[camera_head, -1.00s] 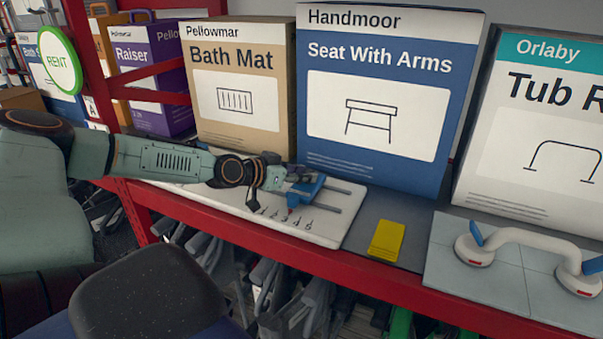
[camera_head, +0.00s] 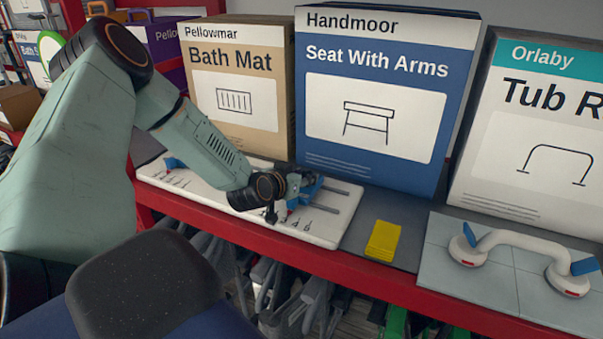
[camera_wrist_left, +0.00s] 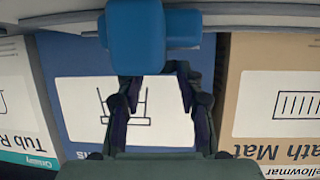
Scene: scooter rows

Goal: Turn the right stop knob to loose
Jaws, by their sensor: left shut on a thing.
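A white board (camera_head: 325,236) with printed numbers and grey rails lies on the shelf. A blue stop block (camera_head: 305,190) sits on the rails at its right end, and another blue piece (camera_head: 174,163) shows at the left end. My left gripper (camera_head: 291,192) is at the right block, shut on its blue knob. The knob's turn and any loose marking cannot be read. My right gripper is not in view.
Large boxes, including the blue Handmoor box (camera_head: 385,165) and the tan Bath Mat box (camera_head: 240,130), stand close behind the board. A yellow block (camera_head: 383,240) and a tiled panel with a white grab handle (camera_head: 520,238) lie to the right. A red shelf edge (camera_head: 345,265) runs in front.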

